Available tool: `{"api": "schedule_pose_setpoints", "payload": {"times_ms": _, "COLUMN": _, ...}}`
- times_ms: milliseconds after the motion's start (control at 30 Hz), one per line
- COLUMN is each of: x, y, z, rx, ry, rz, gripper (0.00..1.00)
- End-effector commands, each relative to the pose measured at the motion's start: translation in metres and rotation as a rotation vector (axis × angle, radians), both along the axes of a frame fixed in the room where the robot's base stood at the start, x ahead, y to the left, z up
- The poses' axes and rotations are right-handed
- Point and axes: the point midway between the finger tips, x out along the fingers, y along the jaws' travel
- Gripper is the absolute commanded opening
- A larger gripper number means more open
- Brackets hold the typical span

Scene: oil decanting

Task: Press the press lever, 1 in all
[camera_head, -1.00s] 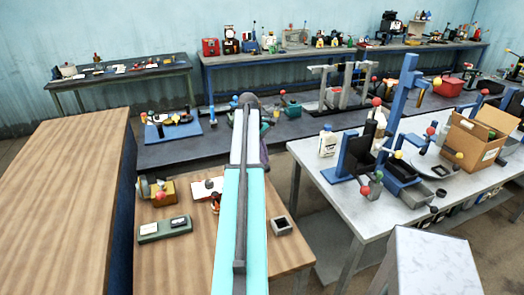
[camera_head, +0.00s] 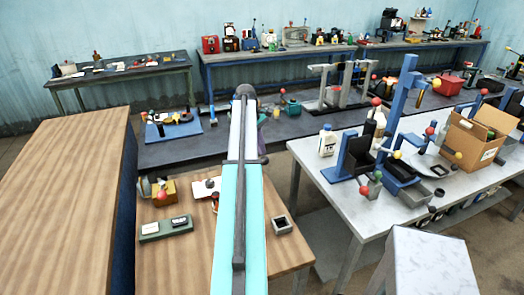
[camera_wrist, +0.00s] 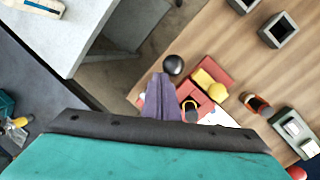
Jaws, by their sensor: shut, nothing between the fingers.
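My gripper (camera_wrist: 160,98), with purple fingers, is shut and empty in the wrist view. Just past its tips is a black ball knob (camera_wrist: 173,64) beside a red base with a yellow cylinder (camera_wrist: 208,82), at the wooden bench's edge. The knob looks like a lever's end, but I cannot tell whether it is the press lever, or whether the fingers touch it. In the head view my arm covers most of that spot. A tall blue press-like stand (camera_head: 405,90) with ball-ended handles rises from the white table.
The wooden bench (camera_head: 185,260) also holds a green block with two switches (camera_head: 165,228) and a small grey square box (camera_head: 281,225). A white-topped table (camera_head: 335,195) stands to the right, with an open cardboard box (camera_head: 473,140). Floor shows between the two.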

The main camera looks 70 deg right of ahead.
Motion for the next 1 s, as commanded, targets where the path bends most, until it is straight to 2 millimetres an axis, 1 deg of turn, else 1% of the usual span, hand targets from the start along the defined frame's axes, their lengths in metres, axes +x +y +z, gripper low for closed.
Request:
{"api": "schedule_pose_setpoints", "payload": {"times_ms": 800, "x": 0.015, "y": -0.019, "z": 0.022, "rx": 0.001, "ry": 0.002, "rz": 0.000, "gripper": 0.00}}
{"api": "schedule_pose_setpoints", "payload": {"times_ms": 1000, "x": 0.017, "y": -0.021, "z": 0.025, "rx": 0.001, "ry": 0.001, "rz": 0.000, "gripper": 0.00}}
